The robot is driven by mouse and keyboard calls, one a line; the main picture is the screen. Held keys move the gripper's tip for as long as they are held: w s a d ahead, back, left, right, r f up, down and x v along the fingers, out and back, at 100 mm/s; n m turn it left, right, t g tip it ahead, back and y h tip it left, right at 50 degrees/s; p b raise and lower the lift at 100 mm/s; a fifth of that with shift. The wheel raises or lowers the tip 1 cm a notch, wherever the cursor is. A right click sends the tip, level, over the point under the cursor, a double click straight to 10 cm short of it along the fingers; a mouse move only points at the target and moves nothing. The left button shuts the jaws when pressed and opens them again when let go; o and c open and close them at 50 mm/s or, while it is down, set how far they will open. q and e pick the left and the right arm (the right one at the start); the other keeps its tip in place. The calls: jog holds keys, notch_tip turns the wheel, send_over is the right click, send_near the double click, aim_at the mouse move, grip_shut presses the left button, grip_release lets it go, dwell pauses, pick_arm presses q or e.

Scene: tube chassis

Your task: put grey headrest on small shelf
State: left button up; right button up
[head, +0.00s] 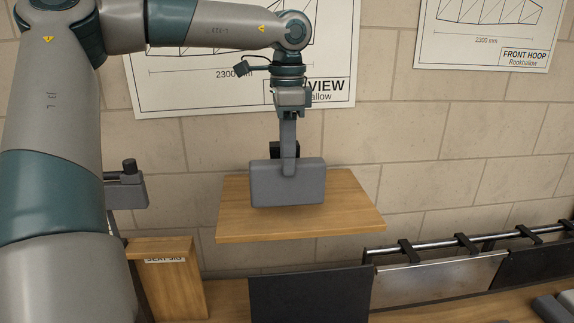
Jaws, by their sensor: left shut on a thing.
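The grey headrest (270,190) is a rounded block, seen over the small wooden shelf (345,215) on the wall. My left gripper (288,165) reaches down from above and is shut on the headrest's top middle. The headrest is upright, its broad face toward me. Its lower edge appears over the shelf's board; I cannot tell whether it touches the board. My right gripper does not show.
A wooden block labelled SEAT JIG (175,285) stands at lower left. A black panel (310,298) and a metal panel (435,281) stand below the shelf. A rail with black clamps (467,243) runs at right. Drawings hang on the block wall.

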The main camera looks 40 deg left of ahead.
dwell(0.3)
pick_arm(q)
jog(key=shift+f+p, duration=0.5)
jog(key=shift+p, duration=0.05)
jog(key=shift+f+p, duration=0.75)
jog(key=shift+f, duration=0.75)
jog(key=shift+f+b, duration=0.2)
jog(key=shift+b, duration=0.15)
jog(key=o, duration=1.2)
jog(key=shift+r, duration=0.15)
